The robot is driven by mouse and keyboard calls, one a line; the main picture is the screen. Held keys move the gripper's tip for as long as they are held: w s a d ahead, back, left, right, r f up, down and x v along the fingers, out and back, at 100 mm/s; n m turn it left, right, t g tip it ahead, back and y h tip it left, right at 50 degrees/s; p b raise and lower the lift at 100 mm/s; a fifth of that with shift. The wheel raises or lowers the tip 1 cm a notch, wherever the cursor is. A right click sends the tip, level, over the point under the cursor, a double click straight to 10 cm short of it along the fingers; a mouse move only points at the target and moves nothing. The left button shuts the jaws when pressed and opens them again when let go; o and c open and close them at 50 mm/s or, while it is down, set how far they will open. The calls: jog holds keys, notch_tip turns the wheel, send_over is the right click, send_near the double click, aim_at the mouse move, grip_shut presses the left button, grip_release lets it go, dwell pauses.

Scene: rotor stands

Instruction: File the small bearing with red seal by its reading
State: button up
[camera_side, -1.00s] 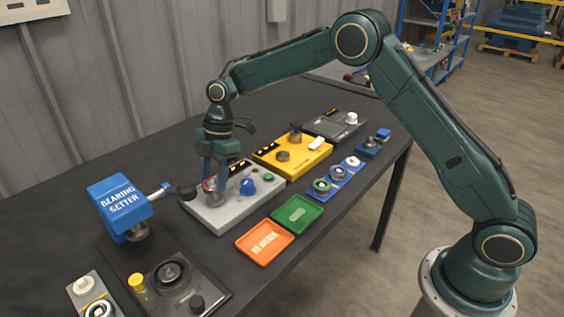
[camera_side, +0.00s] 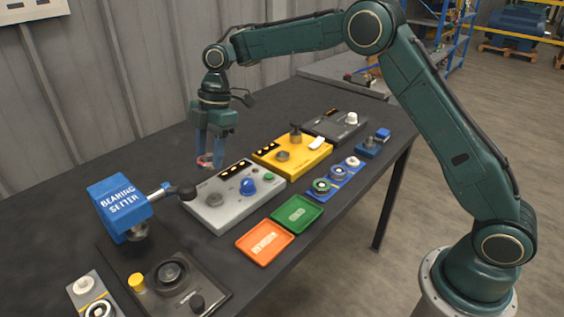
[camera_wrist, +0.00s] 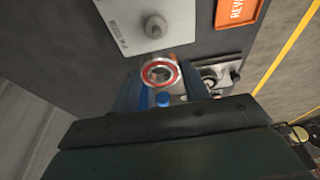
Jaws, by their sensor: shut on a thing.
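The small bearing with red seal shows in the wrist view (camera_wrist: 160,75) as a metal ring with a red band, held between the blue fingers of my gripper (camera_wrist: 160,92). In the side view my gripper (camera_side: 212,160) is shut on the bearing (camera_side: 205,160), in the air above and behind the grey tester (camera_side: 217,210). The grey tester has a bare spindle (camera_side: 214,199), a blue knob, a green button and a small dark display whose reading is too small to tell. An orange tray (camera_side: 264,243) and a green tray (camera_side: 297,214) lie in front of it; the orange lettering is blurred in the side view.
A blue bearing setter (camera_side: 121,207) with its lever stands left of the tester. A yellow device (camera_side: 291,154) and a dark device (camera_side: 335,126) stand to the right. A blue rack (camera_side: 337,181) holds bearings near the front edge. The table behind the devices is clear.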

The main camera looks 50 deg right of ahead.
aim_at(207, 164)
jog(key=shift+r, duration=0.25)
jog(key=shift+r, duration=1.2)
jog(key=shift+r, duration=0.1)
jog(key=shift+s+a+r+m, duration=0.2)
jog(key=shift+s+r+m, duration=0.15)
jog(key=shift+s, duration=0.3)
jog(key=s+r+m+t, duration=0.1)
jog(key=s+m, duration=0.5)
jog(key=s, duration=0.9)
jog(key=shift+s+d+r+t+h, duration=0.3)
jog(key=shift+d+r+t, duration=0.1)
jog(key=shift+r, duration=0.35)
